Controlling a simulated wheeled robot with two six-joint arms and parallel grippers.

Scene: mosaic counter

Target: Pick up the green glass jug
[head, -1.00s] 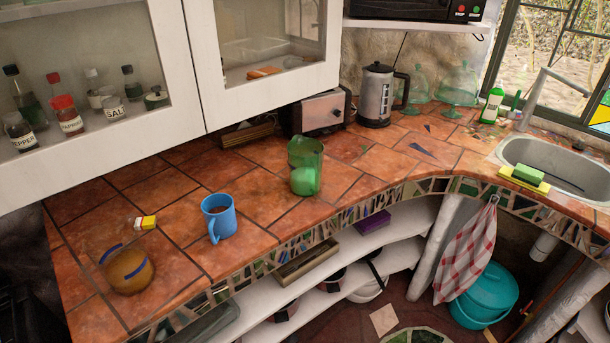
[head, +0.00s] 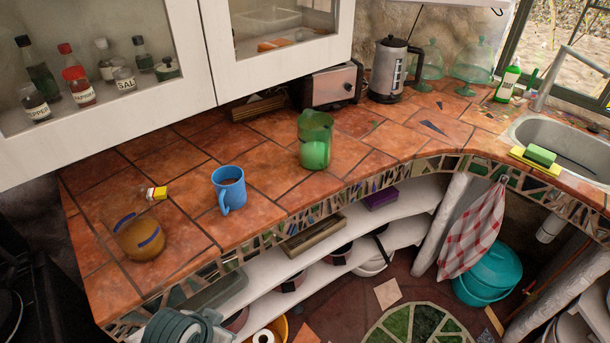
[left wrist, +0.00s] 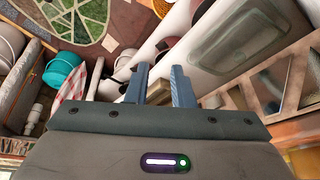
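The green glass jug (head: 315,145) stands upright on the tiled counter near its front edge, in the middle of the head view. That view looks at the counter's mosaic edge, the shelves and the floor below. The left fingertips do not show in the head view. My right gripper is in neither view.
A blue mug (head: 229,188) stands left of the jug, with a round brown jar (head: 140,240) and a small yellow-and-white item (head: 157,193) further left. Behind are a toaster (head: 330,85) and a kettle (head: 390,72). White cabinets (head: 190,60) overhang the back. Tiles around the jug are clear.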

